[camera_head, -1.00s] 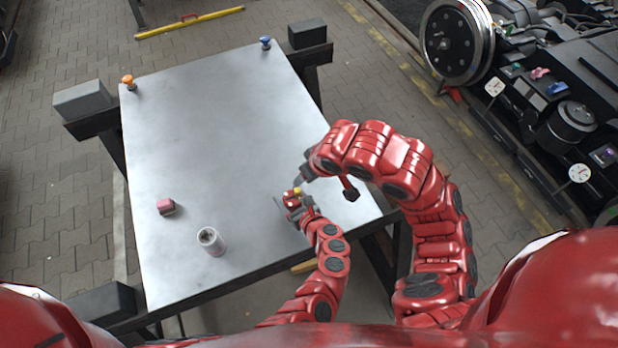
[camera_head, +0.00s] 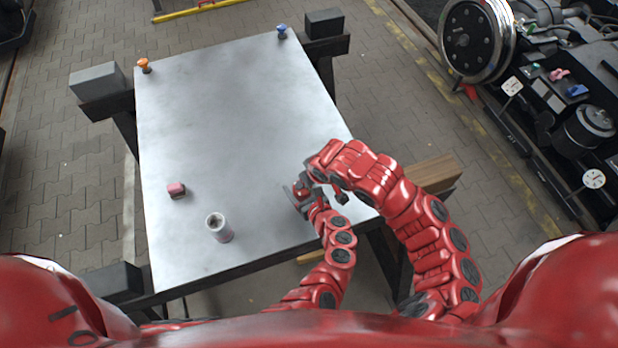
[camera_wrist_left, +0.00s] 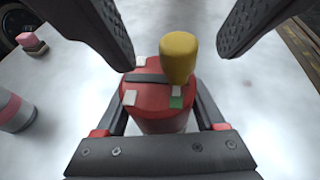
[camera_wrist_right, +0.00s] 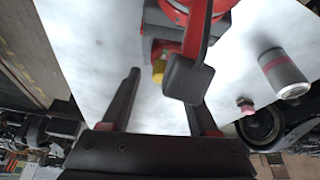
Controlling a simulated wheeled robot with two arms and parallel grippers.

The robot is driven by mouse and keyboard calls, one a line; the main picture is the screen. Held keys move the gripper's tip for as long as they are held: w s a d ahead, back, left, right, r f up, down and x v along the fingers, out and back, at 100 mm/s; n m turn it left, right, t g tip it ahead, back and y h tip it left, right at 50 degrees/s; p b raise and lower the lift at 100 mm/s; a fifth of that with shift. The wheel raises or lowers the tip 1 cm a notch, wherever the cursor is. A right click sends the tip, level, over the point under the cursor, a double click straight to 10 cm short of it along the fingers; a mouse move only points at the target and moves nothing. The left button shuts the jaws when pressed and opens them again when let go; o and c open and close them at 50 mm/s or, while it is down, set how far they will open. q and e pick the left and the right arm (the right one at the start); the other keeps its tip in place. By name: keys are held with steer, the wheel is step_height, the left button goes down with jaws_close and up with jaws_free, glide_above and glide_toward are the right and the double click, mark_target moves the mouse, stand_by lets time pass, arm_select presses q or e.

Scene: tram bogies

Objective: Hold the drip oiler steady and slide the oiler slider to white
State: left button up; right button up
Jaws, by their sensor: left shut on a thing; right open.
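The drip oiler (camera_wrist_left: 160,118) is a red cylinder with a dark slot, a white patch at left and a green patch at right on its top. The oiler slider, a yellow knob (camera_wrist_left: 179,57), stands over the slot by the green patch. My left gripper (camera_head: 302,193) is shut on the oiler, fingers on both sides, at the table's right edge. My right gripper (camera_wrist_right: 162,90) is open, its fingers on either side of the yellow knob and apart from it in the left wrist view (camera_wrist_left: 177,48). The head view hides the oiler mostly behind my grippers.
On the metal table (camera_head: 235,120) stand a grey can with a pink band (camera_head: 219,228), a pink block (camera_head: 176,190), an orange knob (camera_head: 143,65) and a blue knob (camera_head: 282,31). The table's middle is clear. A wooden block (camera_head: 430,172) shows beside my right arm.

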jaws_close()
stand_by(0.3)
